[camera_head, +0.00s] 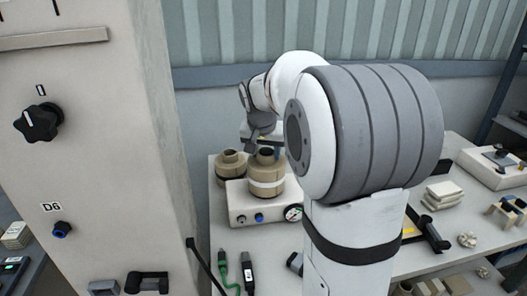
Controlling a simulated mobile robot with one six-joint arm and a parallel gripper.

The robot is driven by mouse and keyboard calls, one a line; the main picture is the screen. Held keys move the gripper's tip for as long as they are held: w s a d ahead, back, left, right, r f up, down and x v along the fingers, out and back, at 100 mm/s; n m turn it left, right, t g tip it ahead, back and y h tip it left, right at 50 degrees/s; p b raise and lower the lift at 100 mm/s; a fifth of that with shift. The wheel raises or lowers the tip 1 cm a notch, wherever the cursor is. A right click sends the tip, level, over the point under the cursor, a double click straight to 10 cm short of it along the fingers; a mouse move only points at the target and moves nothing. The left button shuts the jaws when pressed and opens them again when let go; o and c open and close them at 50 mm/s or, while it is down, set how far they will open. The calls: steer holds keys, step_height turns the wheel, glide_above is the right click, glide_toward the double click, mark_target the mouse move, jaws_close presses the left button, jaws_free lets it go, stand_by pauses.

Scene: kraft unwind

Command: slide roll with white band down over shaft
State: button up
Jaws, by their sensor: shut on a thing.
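The roll with the white band (267,183) is a brown kraft roll with a narrower core standing out of its top. It is upright, above or on a pale box with a gauge (250,209); I cannot tell whether it touches the box. My gripper (254,147) comes down from above and is shut at the upper part of this roll, by its core. The fingertips are small and partly hidden. I cannot make out the shaft; it may be hidden by the roll.
A second brown roll (228,171) with a darker band stands close at the left. A grey cabinet (105,150) fills the left side. Stacked pale blocks (442,195) and small parts lie on the bench at right. My arm hides the bench's middle.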

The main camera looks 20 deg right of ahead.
steer(key=shift+f, duration=0.15)
steer(key=o, duration=1.1)
steer(key=v, duration=0.7)
steer(key=s+a+f+n+y, duration=0.1)
steer(key=s+a+f+n, duration=0.1)
steer(key=s, duration=0.6)
steer(key=s+a+f+n, duration=0.2)
steer(key=s+a+f, duration=0.2)
steer(key=s+f, duration=0.2)
steer(key=s+a+f+n+g+y, duration=0.1)
steer(key=s+a+f, duration=0.3)
steer(key=s, duration=0.5)
steer(key=shift+s+f+n+y, duration=0.35)
steer(key=shift+f+n, duration=0.1)
steer(key=shift+n, duration=0.45)
